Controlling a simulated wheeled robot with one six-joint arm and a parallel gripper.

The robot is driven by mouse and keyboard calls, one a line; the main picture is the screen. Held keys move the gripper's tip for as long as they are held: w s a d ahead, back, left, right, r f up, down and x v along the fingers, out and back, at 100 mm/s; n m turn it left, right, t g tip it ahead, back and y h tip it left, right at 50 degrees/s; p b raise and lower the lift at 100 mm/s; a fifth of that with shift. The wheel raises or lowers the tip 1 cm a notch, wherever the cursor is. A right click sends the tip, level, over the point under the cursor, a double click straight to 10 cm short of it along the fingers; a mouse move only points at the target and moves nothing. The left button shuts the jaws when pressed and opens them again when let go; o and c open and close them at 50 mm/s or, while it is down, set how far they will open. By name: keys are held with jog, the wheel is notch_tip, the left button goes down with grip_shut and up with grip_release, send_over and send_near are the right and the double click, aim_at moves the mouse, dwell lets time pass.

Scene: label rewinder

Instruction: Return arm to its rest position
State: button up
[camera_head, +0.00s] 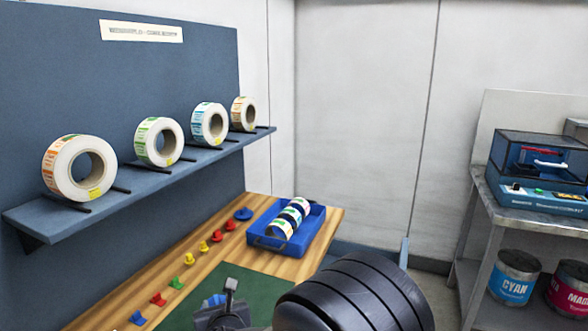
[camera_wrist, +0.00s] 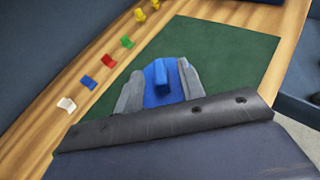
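My gripper (camera_wrist: 161,72) is over the green mat (camera_wrist: 226,62) in the wrist view. Its two grey fingers stand apart. In the head view my gripper (camera_head: 222,300) is at the bottom, low over the green mat (camera_head: 247,285), partly hidden by my dark arm. No label roll is in it.
Several label rolls (camera_head: 160,142) sit on a blue wall shelf (camera_head: 140,180). A blue tray (camera_head: 262,240) with rolls stands on the wooden bench (camera_head: 325,222). Coloured pieces (camera_head: 189,258) line the bench. At right, a metal rack (camera_head: 505,210) holds a machine (camera_head: 545,165) and cans (camera_head: 514,277).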

jog(key=shift+s, duration=0.1)
jog(key=v, duration=1.1)
jog(key=x, duration=1)
jog(key=shift+w+a+f, duration=0.1)
jog(key=shift+w+f, duration=0.05)
jog(key=shift+w, duration=0.15)
jog(key=shift+w+a+r+p, duration=0.1)
jog(key=shift+r+p, duration=0.45)
jog(key=shift+p, duration=0.1)
jog(key=shift+w+r+p, duration=0.15)
jog(key=shift+r+p, duration=0.35)
jog(key=shift+p, duration=0.1)
notch_tip(320, 180, up, 6)
jog(key=p, duration=0.4)
jog(key=shift+f, duration=0.15)
